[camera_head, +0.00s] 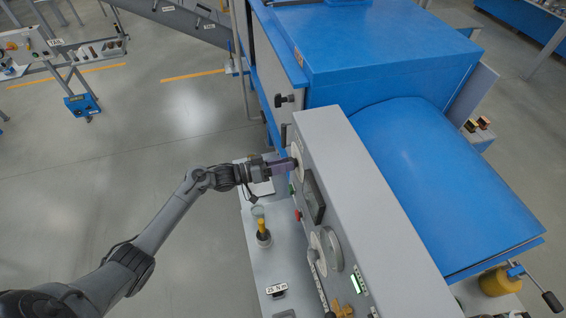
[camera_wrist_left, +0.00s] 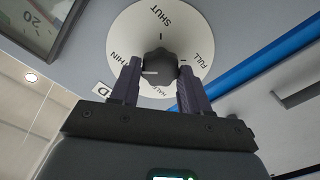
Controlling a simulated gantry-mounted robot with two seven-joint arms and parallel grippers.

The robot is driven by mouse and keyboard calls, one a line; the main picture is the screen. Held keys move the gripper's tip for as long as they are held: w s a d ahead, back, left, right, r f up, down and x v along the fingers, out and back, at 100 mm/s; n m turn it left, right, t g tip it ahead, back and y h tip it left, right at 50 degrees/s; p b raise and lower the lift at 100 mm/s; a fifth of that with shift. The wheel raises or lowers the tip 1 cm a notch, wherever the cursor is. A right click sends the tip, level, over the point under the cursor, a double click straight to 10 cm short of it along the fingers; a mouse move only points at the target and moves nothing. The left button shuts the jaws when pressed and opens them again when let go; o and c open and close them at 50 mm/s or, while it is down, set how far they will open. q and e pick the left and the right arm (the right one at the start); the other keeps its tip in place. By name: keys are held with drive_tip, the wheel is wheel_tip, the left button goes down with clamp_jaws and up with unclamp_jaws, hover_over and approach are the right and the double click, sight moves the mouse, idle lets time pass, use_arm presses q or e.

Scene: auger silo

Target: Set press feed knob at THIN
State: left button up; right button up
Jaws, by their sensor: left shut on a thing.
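The press feed knob (camera_wrist_left: 159,68) is dark and lobed, at the middle of a round white dial (camera_wrist_left: 188,32) in the left wrist view. The dial reads SHUT at top, FULL at right, HALF at bottom and THIN at left. A white pointer line on the knob points left, towards the THIN side. My left gripper (camera_wrist_left: 157,78) is shut on the knob, one finger on each side; the fingers partly cover the THIN and HALF lettering. In the head view my left gripper (camera_head: 289,165) reaches the dial (camera_head: 298,158) on the grey panel and hides the knob. My right gripper is not in view.
The grey control panel (camera_head: 365,215) also carries a dark-framed display (camera_head: 313,196), a red button (camera_head: 298,215) and a lower dial (camera_head: 331,250). A yellow-topped item (camera_head: 262,233) stands on the ledge below. The blue machine (camera_head: 370,50) is behind. Open floor lies left.

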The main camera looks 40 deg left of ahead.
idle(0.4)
use_arm(q)
drive_tip(key=o, duration=1.1)
drive_tip(key=shift+c, duration=0.2)
drive_tip(key=b+v, duration=0.3)
drive_tip(key=v, duration=0.7)
drive_tip(key=shift+s+a, duration=0.25)
drive_tip(key=shift+s, duration=0.05)
